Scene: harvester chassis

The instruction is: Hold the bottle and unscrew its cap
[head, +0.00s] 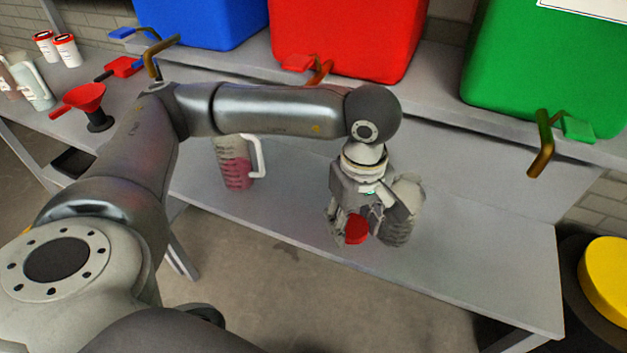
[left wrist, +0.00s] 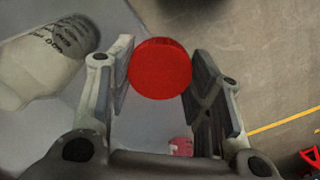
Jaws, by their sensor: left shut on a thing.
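My left gripper (head: 350,232) is over the front part of the grey bench, pointing down, with its fingers closed on a red cap (head: 356,230). In the left wrist view the round red cap (left wrist: 160,68) sits between the two fingertips of the left gripper (left wrist: 155,78). A pale grey bottle (head: 405,212) stands just to the right of the gripper, partly hidden behind it. In the left wrist view the bottle (left wrist: 40,65), with dark lettering, lies at the left, apart from the cap. Its mouth is not clearly visible. My right gripper is not in view.
A measuring jug (head: 235,165) with pink liquid stands on the bench (head: 480,270). Blue (head: 205,20), red (head: 340,40) and green (head: 550,65) containers with taps line the raised shelf. A red funnel (head: 85,98) is at left. The bench's right side is clear.

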